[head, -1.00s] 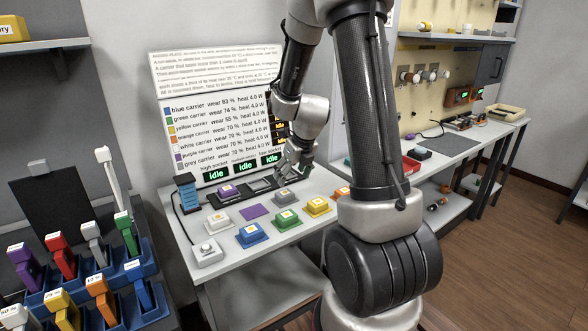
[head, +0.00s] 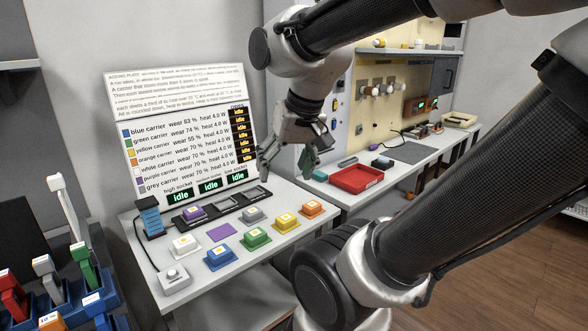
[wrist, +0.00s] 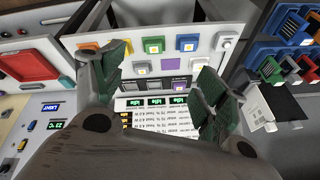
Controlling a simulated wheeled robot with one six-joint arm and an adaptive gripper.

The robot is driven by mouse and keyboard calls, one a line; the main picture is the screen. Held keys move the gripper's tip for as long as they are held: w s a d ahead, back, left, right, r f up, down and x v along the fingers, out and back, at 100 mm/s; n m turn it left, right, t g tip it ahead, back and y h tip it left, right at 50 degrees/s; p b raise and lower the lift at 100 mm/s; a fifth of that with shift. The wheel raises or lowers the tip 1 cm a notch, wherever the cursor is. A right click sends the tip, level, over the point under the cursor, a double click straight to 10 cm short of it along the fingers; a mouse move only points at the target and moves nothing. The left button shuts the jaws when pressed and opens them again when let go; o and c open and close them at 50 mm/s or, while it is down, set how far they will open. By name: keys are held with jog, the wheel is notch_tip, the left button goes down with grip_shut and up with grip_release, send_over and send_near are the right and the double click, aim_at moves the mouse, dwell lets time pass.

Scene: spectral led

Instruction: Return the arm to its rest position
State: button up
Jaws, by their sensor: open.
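My gripper (head: 288,163) hangs in the air to the right of the display board in the head view. Its fingers are apart and nothing is between them. In the wrist view my gripper (wrist: 160,95) shows two spread green-grey fingers with the carrier table beyond. My arm crosses the upper and right part of the head view and is bent at the elbow.
The white table (head: 262,262) holds several coloured carriers, with the purple carrier (head: 193,212) in the black socket strip. The display board (head: 190,150) stands behind. A red tray (head: 356,179) sits on the bench at right. Coloured handled tools (head: 88,275) stand lower left.

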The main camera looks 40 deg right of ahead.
jog(key=s+n, duration=0.3)
jog(key=shift+r+n, duration=0.15)
jog(key=shift+n, duration=0.25)
dwell(0.9)
